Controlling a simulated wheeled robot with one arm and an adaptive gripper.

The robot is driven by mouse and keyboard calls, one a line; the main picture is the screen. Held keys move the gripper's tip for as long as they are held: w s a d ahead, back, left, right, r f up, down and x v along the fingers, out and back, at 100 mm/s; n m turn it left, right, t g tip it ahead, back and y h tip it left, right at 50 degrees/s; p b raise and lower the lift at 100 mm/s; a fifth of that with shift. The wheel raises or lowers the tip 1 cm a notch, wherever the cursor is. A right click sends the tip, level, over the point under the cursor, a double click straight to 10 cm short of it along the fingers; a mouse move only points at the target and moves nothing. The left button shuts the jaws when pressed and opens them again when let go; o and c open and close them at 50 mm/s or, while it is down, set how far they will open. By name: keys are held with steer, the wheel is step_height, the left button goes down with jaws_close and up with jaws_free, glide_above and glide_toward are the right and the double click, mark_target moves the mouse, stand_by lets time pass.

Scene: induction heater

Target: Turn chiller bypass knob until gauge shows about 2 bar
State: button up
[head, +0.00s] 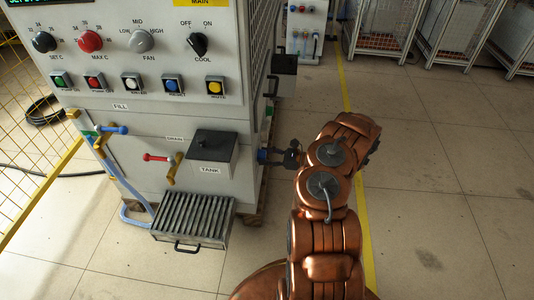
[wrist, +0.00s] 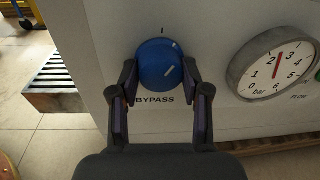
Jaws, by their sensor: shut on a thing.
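The blue bypass knob (wrist: 158,62) sits on the light grey panel above the word BYPASS. White marks show on its face, the longer one tilted up to the right. My gripper (wrist: 161,78) has one dark finger on each side of the knob and is shut on it. The round pressure gauge (wrist: 271,68) is to the right of the knob, seen at an angle. Its red needle points up, between the 2 and the 3. In the head view my gripper (head: 290,155) reaches the knob (head: 263,156) at the cabinet's right side; the gauge is not visible there.
The tank box (head: 212,155) and a slatted grate (head: 192,219) are at the cabinet's front. Open floor (head: 440,190) lies to the right of my arm.

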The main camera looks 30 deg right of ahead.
steer(key=m+p, duration=0.1)
steer(key=m, duration=0.3)
steer(key=m+g+p, duration=0.1)
steer(key=m, duration=0.4)
steer(key=shift+r+y, duration=0.1)
steer(key=shift+y, duration=0.3)
steer(key=shift+a+m+g, duration=0.1)
steer(key=shift+m+g, duration=0.2)
steer(key=shift+m, duration=0.1)
steer(key=o, duration=1.1)
steer(key=shift+o, duration=0.2)
steer(key=v, duration=1.2)
